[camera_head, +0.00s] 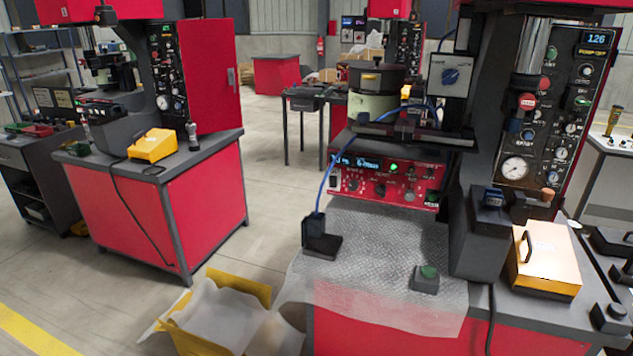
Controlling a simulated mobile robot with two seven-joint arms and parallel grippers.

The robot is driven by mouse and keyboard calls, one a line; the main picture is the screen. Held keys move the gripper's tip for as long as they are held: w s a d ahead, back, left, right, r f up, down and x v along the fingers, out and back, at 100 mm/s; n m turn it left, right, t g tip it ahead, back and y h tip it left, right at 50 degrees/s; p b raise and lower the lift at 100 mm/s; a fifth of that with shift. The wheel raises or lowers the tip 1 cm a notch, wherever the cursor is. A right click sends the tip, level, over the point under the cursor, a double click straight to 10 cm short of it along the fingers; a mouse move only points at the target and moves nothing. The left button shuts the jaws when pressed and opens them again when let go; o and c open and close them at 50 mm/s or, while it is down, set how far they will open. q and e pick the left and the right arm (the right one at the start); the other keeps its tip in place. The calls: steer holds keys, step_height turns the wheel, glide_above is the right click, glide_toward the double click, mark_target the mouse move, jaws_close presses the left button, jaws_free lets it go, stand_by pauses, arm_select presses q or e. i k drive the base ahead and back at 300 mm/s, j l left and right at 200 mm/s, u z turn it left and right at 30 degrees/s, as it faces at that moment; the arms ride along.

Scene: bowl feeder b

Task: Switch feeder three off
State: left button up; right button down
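A bowl feeder (374,104) with a pale round body and a dark lidded top stands at the back of the near workstation. Below it is a red control box (385,193) with a lit blue display (368,163), a green lit light (393,166), several knobs and a white rocker-like part (333,182) at its left end. A grey box with a blue rotary knob (450,76) is mounted to the right of the bowl. I cannot read which of these is numbered three. Neither of my grippers is in view.
A dark block (322,241) with a blue cable and a green-button box (426,279) sit on the near metal worktop (370,250). A tall press panel (560,110) and an orange-lidded box (544,259) are at right.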

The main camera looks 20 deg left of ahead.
mark_target(332, 179)
steer(key=i+j, duration=0.1)
steer(key=j, duration=0.6)
steer(key=i+j, duration=0.1)
steer(key=j, duration=0.55)
steer(key=i+j, duration=0.1)
steer(key=j, duration=0.6)
steer(key=i+j+z, duration=0.1)
steer(key=j, duration=0.55)
